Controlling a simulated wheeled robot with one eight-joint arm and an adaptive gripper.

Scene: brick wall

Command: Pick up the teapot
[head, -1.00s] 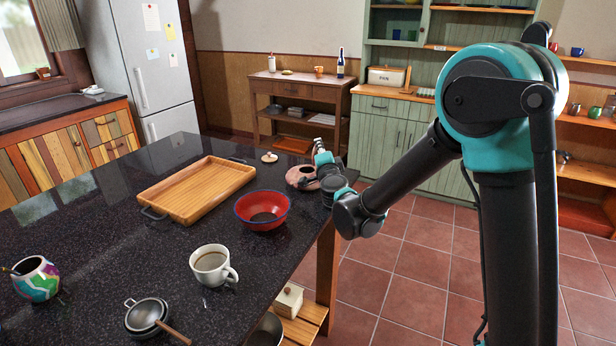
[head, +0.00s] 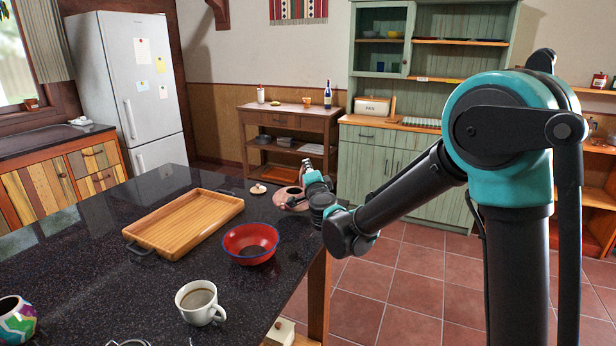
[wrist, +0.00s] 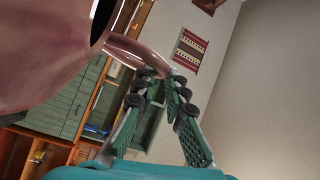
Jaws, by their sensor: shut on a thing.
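The pink teapot (head: 284,201) is at the far right edge of the dark table in the head view, its dark top opening uncovered. Its round lid (head: 258,188) lies on the table just left of it. My gripper (head: 305,183) is at the teapot's right side, partly hidden by my wrist. In the wrist view the teapot's body (wrist: 45,50) fills the upper left. Its curved handle runs between the fingertips of my gripper (wrist: 168,80), which are shut on it. I cannot tell clearly whether the teapot's base touches the table.
A red bowl (head: 236,236) stands in front of the teapot. A wooden tray (head: 187,222) is to the left. A white coffee mug (head: 197,302) and a colourful pot (head: 14,325) are nearer. Open tiled floor (head: 400,275) lies right of the table.

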